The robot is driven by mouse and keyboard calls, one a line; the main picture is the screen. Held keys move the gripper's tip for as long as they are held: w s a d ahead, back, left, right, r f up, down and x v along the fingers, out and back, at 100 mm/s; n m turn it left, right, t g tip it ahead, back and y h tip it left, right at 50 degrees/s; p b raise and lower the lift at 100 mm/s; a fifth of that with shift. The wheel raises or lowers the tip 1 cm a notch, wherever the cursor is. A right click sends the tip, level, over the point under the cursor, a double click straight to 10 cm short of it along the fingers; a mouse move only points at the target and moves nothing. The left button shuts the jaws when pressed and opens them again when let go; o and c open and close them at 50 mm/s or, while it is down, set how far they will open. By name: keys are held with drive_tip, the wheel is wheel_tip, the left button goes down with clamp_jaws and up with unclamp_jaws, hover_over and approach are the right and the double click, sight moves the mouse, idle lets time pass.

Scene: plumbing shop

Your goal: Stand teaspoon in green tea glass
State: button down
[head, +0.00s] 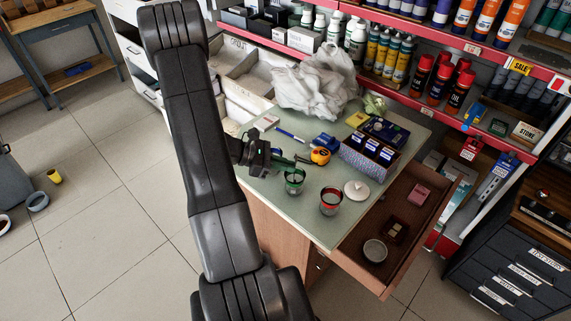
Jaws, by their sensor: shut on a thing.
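The green tea glass (294,184) is a small clear glass with a green band, upright near the front left of the green-topped counter (284,218). A similar glass with a red band (331,204) stands to its right. My gripper (279,160) is over the counter's left part, just behind and left of the green glass. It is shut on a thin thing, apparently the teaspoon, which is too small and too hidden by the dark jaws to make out. I cannot tell whether the held thing touches the green glass.
A white saucer (357,191) is right of the glasses. Behind are an orange tape measure (320,156), a blue tool (326,141), a blue pen (291,134) and a partitioned box (367,160). A crumpled white bag (312,82) fills the back. An open drawer (376,284) juts out at right.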

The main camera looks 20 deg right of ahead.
drive_tip(key=shift+f, duration=0.45)
drive_tip(key=c, duration=1.5)
unclamp_jaws()
drive_tip(key=shift+r, duration=0.1)
drive_tip(key=b+v, duration=0.1)
drive_tip(key=v, duration=1.2)
drive_tip(key=shift+a, duration=0.35)
drive_tip(key=shift+r, duration=0.15)
